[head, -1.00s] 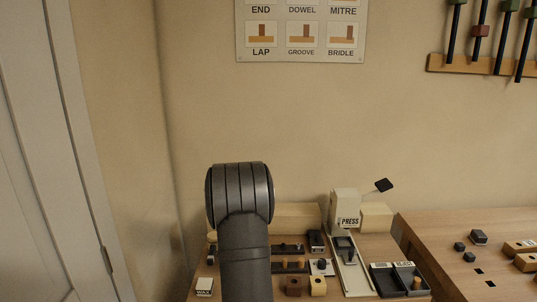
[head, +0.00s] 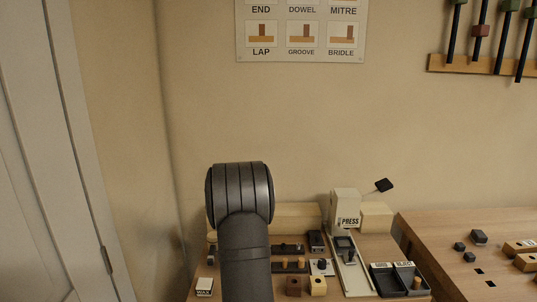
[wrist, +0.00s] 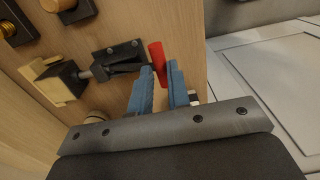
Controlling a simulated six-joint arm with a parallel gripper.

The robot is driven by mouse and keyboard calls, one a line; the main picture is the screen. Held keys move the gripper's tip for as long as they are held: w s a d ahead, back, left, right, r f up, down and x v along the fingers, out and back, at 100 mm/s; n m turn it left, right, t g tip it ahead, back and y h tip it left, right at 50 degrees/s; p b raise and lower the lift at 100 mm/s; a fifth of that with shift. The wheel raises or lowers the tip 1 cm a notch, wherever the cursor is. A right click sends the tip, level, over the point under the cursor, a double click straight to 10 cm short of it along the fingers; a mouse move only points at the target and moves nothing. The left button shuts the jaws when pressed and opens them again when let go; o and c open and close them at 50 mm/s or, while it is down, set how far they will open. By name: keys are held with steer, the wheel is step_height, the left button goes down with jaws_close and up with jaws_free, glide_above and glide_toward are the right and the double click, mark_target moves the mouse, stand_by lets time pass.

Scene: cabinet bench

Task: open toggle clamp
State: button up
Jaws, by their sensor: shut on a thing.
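The toggle clamp (wrist: 120,58) shows in the wrist view, left of my fingers. It has a dark metal body, a rod at its left end and a red handle (wrist: 157,54). My gripper (wrist: 160,70) has its two blue fingers on either side of the red handle and is shut on it. In the head view my own arm stands in front, and I cannot make out the gripper or the clamp.
A dark block (wrist: 70,78) with pale wood pieces sits at the rod's end. In the head view the bench holds a press (head: 346,208), a two-part black tray (head: 385,282) and several small blocks. A second bench (head: 470,225) stands at the right.

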steer(key=shift+o, duration=0.3)
steer(key=shift+w+r, duration=0.2)
steer(key=shift+w, duration=0.1)
steer(key=shift+o, duration=0.6)
steer(key=shift+w+r, duration=0.5)
steer(key=shift+r, duration=0.2)
steer(key=shift+o, duration=0.4)
steer(key=shift+w+r, duration=0.5)
steer(key=shift+r, duration=0.05)
steer(key=shift+o, duration=0.7)
steer(key=shift+w+r, duration=0.4)
steer(key=shift+w, duration=0.3)
